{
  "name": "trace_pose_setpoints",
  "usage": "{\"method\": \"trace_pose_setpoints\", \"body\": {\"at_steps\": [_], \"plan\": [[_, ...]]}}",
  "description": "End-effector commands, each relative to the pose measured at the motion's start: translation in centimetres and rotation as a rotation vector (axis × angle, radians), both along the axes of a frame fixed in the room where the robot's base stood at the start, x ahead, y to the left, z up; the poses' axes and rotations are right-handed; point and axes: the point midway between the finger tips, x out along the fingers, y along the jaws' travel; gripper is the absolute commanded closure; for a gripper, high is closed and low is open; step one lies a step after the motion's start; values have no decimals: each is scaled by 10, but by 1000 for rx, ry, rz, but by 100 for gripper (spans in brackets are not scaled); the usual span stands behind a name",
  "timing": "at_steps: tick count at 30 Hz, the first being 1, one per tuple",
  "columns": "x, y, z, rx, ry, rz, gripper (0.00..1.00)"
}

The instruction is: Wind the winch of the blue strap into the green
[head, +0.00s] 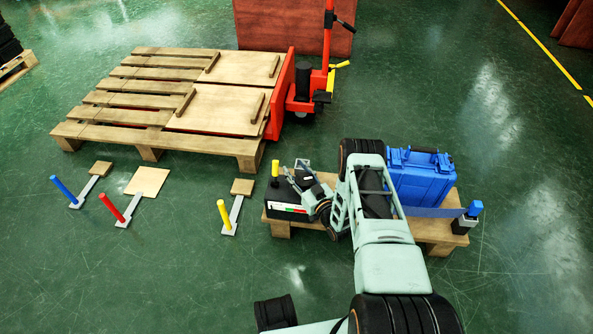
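A black winch box (287,205) with a white, red and green scale on its front sits at the left end of a small wooden pallet (438,232). A crank with a yellow knob (275,168) stands up at its left. The blue strap (430,212) runs along the front of a blue case (420,178) to a black block with a blue-topped post (475,209) at the right. My arm hides the strap's left part. My gripper (299,178) is beside and above the winch box, right of the yellow knob. Its fingers are too small to read, as is any scale pointer.
Loose levers with blue (62,188), red (111,207) and yellow (224,214) grips lie on the green floor at left, near small wooden pieces. A large pallet (150,115) and a red pallet jack (300,85) stand behind. Floor at right is clear.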

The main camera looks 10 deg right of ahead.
Motion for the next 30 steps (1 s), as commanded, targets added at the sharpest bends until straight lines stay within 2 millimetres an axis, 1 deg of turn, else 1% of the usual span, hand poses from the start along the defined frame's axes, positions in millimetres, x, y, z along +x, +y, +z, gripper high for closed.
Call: {"method": "trace_pose_setpoints", "body": {"at_steps": [1,6,9,18,30], "plan": [[0,0,0,0,0,0,67],[-1,0,0,0,1,0,86],[-1,0,-1,0,1,0,89],[-3,-1,-2,0,3,-1,94],[-4,-3,-3,0,6,-27,95]]}}
